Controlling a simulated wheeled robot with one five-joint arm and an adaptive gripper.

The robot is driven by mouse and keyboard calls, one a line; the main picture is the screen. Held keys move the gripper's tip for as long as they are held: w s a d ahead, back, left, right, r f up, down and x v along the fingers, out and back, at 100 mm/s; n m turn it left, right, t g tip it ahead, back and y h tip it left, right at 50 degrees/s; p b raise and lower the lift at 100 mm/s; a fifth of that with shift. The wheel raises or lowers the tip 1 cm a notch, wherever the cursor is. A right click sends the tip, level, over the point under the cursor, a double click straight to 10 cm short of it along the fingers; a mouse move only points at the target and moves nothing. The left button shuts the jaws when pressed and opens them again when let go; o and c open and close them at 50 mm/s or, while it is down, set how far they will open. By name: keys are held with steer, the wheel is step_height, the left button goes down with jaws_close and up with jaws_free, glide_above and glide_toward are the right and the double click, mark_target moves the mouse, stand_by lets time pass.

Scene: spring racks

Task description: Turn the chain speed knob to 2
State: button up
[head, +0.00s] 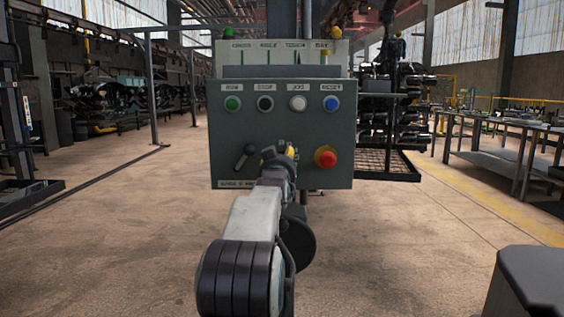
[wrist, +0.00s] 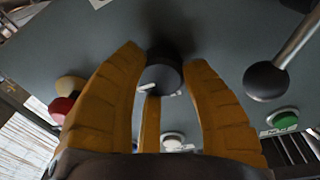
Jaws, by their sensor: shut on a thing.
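A grey control panel (head: 225,130) faces me in the head view. The chain speed knob (wrist: 163,76) is dark and round with a white mark near its edge, seen close up in the wrist view. My gripper (wrist: 160,62) has its yellow fingers around the knob and is shut on it. In the head view my gripper (head: 290,152) is at the lower middle of the panel and hides most of the knob and its scale. I cannot read which number the mark points at.
A black-tipped lever (head: 248,150) is close on the left of my gripper. A red mushroom button (head: 327,159) on a yellow base is on the right. Green (head: 233,104), black (head: 265,103), white (head: 298,103) and blue (head: 331,103) buttons are above. Open floor lies around.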

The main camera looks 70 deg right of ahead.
steer(key=o, duration=1.2)
steer(key=shift+w+f, duration=0.15)
steer(key=shift+o, duration=0.2)
steer(key=shift+a, duration=0.1)
steer(key=v, duration=1.1)
steer(key=shift+a, duration=0.3)
